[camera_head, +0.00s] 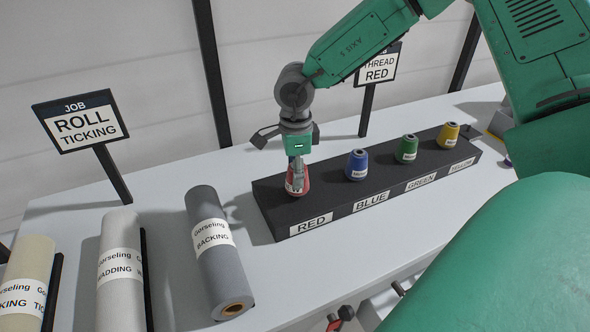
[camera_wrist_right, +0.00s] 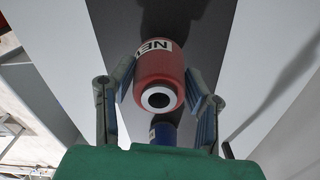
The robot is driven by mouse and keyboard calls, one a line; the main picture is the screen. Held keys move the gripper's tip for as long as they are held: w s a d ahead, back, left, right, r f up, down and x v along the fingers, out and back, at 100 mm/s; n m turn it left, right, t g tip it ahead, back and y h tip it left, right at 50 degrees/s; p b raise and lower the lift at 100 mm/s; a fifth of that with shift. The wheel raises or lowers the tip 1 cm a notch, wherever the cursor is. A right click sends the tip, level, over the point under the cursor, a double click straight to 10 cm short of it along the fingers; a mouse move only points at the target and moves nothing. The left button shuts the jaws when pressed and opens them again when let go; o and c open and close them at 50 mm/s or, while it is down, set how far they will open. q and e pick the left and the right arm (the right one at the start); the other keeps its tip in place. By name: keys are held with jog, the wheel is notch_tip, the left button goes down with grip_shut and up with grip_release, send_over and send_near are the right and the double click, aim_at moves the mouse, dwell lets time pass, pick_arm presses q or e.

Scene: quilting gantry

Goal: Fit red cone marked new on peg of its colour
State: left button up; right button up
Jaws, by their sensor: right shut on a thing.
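The red cone (camera_head: 305,180) is at the red end of the black peg rack (camera_head: 335,206), above the RED label (camera_head: 311,225). In the right wrist view, the red cone (camera_wrist_right: 160,65) carries a label of which "NE" can be read, and its pale round end faces the camera. My right gripper (camera_head: 297,183) points down with its fingers shut on the cone from both sides; they also show in the wrist view (camera_wrist_right: 162,80). The red peg is hidden, and I cannot tell whether the cone touches the rack. My left gripper is not in view.
Blue (camera_head: 357,164), green (camera_head: 407,148) and yellow (camera_head: 449,134) cones stand along the rack at their labels. A thread sign (camera_head: 379,67) reads RED. A roll sign (camera_head: 80,122) stands at left, behind several fabric rolls (camera_head: 217,255). Free table lies in front of the rack.

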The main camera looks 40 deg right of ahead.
jog(key=shift+f, duration=0.75)
jog(key=o, duration=1.3)
notch_tip(320, 180, up, 12)
jog(key=shift+w+f, duration=0.1)
